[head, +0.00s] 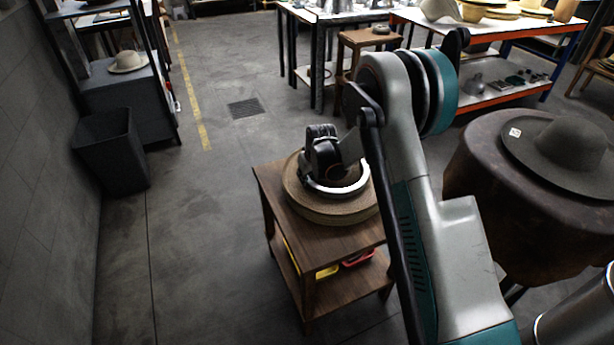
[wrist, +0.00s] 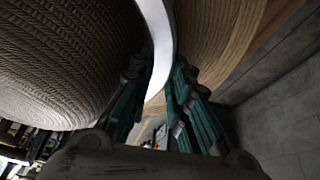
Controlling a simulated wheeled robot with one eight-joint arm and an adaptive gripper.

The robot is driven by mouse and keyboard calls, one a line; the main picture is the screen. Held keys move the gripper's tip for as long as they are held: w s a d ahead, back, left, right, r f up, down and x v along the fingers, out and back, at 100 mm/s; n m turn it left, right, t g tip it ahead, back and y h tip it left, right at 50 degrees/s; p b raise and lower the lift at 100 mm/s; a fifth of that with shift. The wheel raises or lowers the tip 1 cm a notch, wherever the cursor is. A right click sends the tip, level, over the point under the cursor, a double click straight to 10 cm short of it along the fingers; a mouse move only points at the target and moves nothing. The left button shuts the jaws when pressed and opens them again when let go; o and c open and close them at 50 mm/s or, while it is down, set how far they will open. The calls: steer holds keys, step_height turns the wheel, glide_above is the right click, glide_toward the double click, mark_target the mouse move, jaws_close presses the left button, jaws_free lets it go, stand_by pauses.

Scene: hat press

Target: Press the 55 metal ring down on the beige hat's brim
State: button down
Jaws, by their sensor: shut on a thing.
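The beige woven hat (head: 312,209) sits on a small wooden table, its brim showing around a pale metal ring (head: 362,187). The ring's number is not readable. My gripper (wrist: 158,78) is shut on the ring, which shows as a bright curved band (wrist: 159,35) between its fingers in the wrist view. There the woven crown (wrist: 60,60) is on the left and the brim (wrist: 215,35) on the right. The ring lies around the crown, close over the brim; I cannot tell whether it touches the brim all round. My wrist hides most of the crown in the head view.
The wooden table (head: 270,185) has a lower shelf with yellow and red items. A dark hat (head: 570,145) rests on a covered round table (head: 480,165) at right. A black bin (head: 110,150) stands at left. The floor between is clear.

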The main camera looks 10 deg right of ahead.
steer(key=shift+r, duration=0.25)
stand_by(0.3)
steer(key=shift+r, duration=0.3)
steer(key=shift+r+p, duration=0.1)
steer(key=shift+p, duration=0.2)
steer(key=shift+r, duration=0.25)
step_height(320, 180, up, 12)
steer(key=p, duration=0.6)
steer(key=shift+f, duration=0.15)
stand_by(0.4)
stand_by(0.5)
